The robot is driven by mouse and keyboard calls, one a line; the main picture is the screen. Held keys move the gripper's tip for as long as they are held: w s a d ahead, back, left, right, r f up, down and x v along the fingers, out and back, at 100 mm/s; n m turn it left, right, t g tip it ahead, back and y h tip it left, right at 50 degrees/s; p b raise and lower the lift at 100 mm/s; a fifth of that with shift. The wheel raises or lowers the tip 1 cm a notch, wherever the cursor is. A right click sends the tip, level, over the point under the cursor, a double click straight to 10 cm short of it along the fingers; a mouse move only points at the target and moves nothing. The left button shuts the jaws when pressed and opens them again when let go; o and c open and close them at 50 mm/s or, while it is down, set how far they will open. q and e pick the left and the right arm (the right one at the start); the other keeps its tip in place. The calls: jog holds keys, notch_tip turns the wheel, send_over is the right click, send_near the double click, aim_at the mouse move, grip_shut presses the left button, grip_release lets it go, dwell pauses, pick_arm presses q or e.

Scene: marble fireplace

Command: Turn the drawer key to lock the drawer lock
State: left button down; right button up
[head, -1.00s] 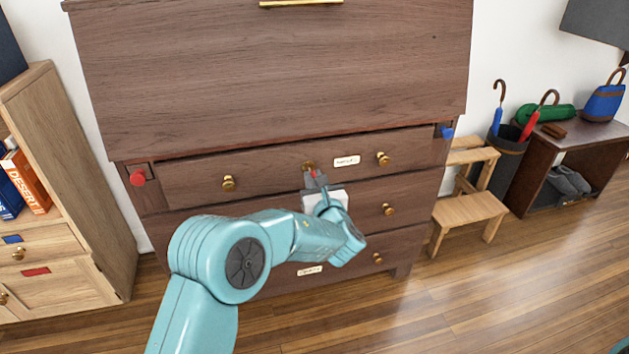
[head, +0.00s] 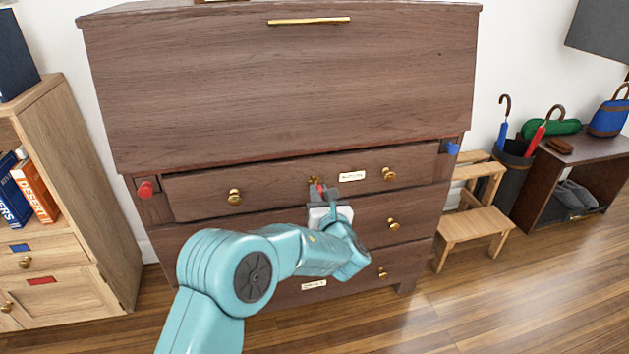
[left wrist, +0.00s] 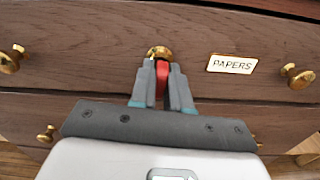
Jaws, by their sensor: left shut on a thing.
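The top drawer (head: 270,193) of the dark wooden desk is closed or nearly so. Its brass lock plate (left wrist: 160,52) sits at the middle of the drawer front. A red key (left wrist: 161,80) is at the lock, between the fingers of my left gripper (left wrist: 163,88). My left gripper, also in the head view (head: 320,192), is shut on the key. The fingers hide much of the key, and I cannot tell the lock's state. My right gripper is not in view.
Brass knobs (head: 234,197) stand out on both sides of the lock. A "PAPERS" label (left wrist: 231,64) is right of it. A red knob (head: 146,189) and a blue knob (head: 452,148) flank the drawer. A wooden step stool (head: 474,222) stands at the right.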

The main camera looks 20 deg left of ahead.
pick_arm(q)
jog(key=m+p, duration=0.2)
jog(key=m, duration=0.1)
jog(key=shift+r+m+p, duration=0.1)
jog(key=shift+m+p, duration=0.25)
jog(key=shift+m, duration=0.05)
jog(key=shift+w+m, duration=0.1)
jog(key=shift+m, duration=0.4)
jog(key=shift+m+p, duration=0.9)
jog(key=shift+p, duration=0.05)
jog(key=m+p, duration=0.1)
jog(key=m, duration=0.1)
jog(key=shift+m+p, duration=0.4)
jog(key=shift+m, duration=0.7)
